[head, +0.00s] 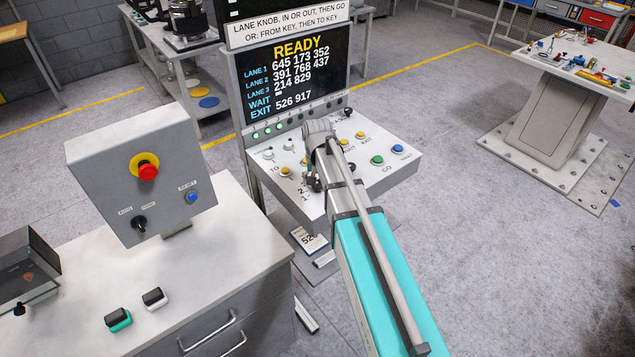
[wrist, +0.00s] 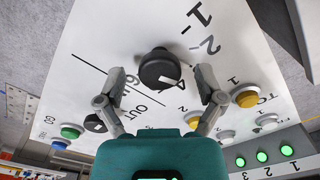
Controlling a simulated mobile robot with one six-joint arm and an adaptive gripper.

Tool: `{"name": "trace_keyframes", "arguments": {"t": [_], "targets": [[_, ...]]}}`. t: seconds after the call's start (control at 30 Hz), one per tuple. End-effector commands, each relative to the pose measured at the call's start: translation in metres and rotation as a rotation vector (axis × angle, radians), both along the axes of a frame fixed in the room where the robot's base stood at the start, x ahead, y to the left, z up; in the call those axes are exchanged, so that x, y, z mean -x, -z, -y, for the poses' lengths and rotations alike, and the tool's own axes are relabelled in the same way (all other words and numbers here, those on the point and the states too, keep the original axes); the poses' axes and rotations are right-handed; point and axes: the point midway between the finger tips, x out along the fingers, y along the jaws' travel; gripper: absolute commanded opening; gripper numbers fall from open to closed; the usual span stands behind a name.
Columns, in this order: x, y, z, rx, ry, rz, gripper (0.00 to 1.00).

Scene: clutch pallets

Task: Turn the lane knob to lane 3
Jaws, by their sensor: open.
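The black lane knob (wrist: 158,68) stands on the white panel in the wrist view, with a small white mark on its lower right side. Printed lane marks 1 and 2 show up and right of it. I cannot read a 3 mark, so the exact lane setting is unclear. My gripper (wrist: 163,84) is open, its two fingers on either side of the knob with gaps visible. In the head view my gripper (head: 318,160) is over the panel, and my arm hides much of the knob area.
The console (head: 393,176) carries a green GO button (head: 377,160), a blue button (head: 396,148) and several yellow and white buttons. A second black knob (wrist: 95,123) sits near my left finger in the wrist view. The display (head: 292,75) reads READY.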

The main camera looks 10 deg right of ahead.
Motion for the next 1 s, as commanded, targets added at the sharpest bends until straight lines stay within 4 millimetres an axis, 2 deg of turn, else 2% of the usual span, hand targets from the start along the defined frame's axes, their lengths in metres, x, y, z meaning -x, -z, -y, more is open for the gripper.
{"name": "trace_keyframes", "arguments": {"t": [0.5,0.6,1.0], "targets": [[0.000,0.000,0.000,0.000,0.336,0.000,0.88],[0.000,-0.014,0.000,0.000,0.329,0.000,0.88],[0.000,-0.047,0.000,0.000,0.327,0.000,0.88]]}}
